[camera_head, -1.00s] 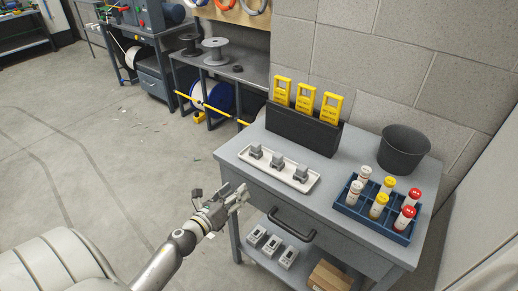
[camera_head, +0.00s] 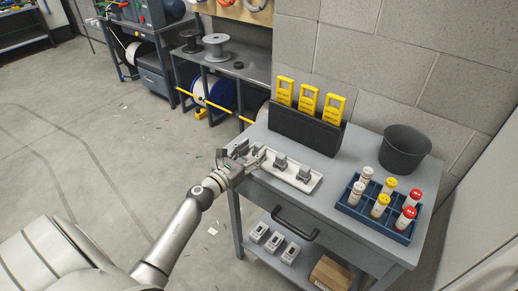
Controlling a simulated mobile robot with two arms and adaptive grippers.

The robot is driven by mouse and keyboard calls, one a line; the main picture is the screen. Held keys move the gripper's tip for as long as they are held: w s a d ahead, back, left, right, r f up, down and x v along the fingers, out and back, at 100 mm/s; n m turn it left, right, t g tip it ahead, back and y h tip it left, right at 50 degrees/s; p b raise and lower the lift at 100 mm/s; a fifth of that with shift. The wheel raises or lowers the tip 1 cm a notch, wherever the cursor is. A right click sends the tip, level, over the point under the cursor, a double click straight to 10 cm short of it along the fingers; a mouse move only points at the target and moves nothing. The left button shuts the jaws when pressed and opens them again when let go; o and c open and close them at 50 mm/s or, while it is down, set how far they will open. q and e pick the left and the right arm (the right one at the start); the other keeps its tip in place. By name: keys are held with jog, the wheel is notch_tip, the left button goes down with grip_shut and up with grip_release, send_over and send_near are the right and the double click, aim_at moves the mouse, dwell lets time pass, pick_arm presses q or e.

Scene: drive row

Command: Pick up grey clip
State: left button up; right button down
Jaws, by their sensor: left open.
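Grey clips sit in a row on a white tray (camera_head: 312,184) at the left of the grey table (camera_head: 350,165). The middle clip (camera_head: 280,161) and the right clip (camera_head: 303,171) show clearly. The left end of the tray, where another clip sat, is mostly hidden behind my left gripper (camera_head: 258,156). My left gripper is open at that end of the tray, its fingers at about the place of the left clip. I cannot tell whether the fingers touch that clip. My right gripper is not in view.
A black holder (camera_head: 300,131) with yellow tags (camera_head: 308,100) stands behind the tray. A dark bin (camera_head: 404,150) and a blue rack (camera_head: 372,219) of capped bottles stand to the right. A drawer handle (camera_head: 294,226) sticks out in front.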

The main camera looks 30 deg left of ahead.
pick_arm(q)
jog(key=shift+w, duration=1.45)
jog(key=c, duration=0.9)
